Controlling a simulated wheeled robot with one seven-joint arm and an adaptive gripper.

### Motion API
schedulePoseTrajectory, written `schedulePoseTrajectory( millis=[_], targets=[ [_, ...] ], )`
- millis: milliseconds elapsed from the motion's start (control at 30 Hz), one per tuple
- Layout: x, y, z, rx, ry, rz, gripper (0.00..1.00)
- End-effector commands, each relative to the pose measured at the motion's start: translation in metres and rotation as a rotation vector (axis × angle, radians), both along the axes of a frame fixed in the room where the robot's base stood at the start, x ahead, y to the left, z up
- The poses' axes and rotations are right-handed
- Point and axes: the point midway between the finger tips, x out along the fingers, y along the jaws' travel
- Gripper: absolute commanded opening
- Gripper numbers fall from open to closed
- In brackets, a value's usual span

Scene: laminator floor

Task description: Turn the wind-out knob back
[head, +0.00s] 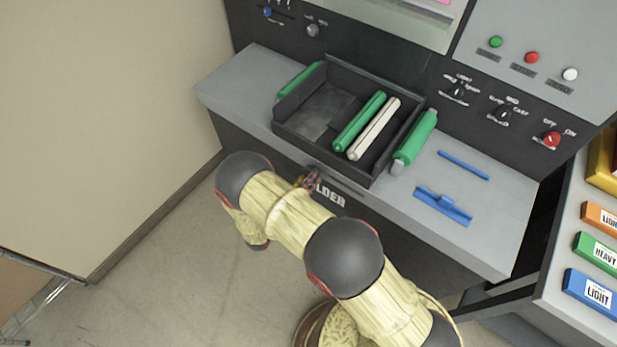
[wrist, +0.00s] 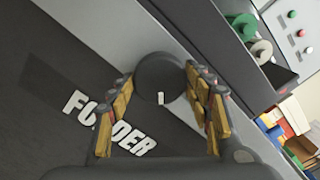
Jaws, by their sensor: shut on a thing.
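A round dark grey knob (wrist: 155,72) with a short white mark stands out from the dark front panel, beside the white FOLDER lettering (wrist: 128,135), in the wrist view. I take it for the wind-out knob. My gripper (wrist: 160,84) is shut on it, one finger on each side. In the head view my gripper (head: 309,180) is at the front panel, just left of the visible letters, small and partly hidden by my arm. The knob cannot be made out there.
Above the gripper, a black tray (head: 372,180) on the grey worktop (head: 455,215) holds a green roll (head: 359,122) and a white roll (head: 374,128). Another green roll (head: 415,138) and blue pieces (head: 442,207) lie to the right. Coloured boxes (head: 597,290) stand far right.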

Motion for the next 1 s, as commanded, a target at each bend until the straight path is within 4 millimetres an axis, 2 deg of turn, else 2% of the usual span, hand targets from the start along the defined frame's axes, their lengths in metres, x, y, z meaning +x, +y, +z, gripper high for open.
schedulePoseTrajectory(
  millis=[1000],
  targets=[
    [0.0012,0.0016,0.0015,-0.760,0.590,0.002,0.25]
  ],
)
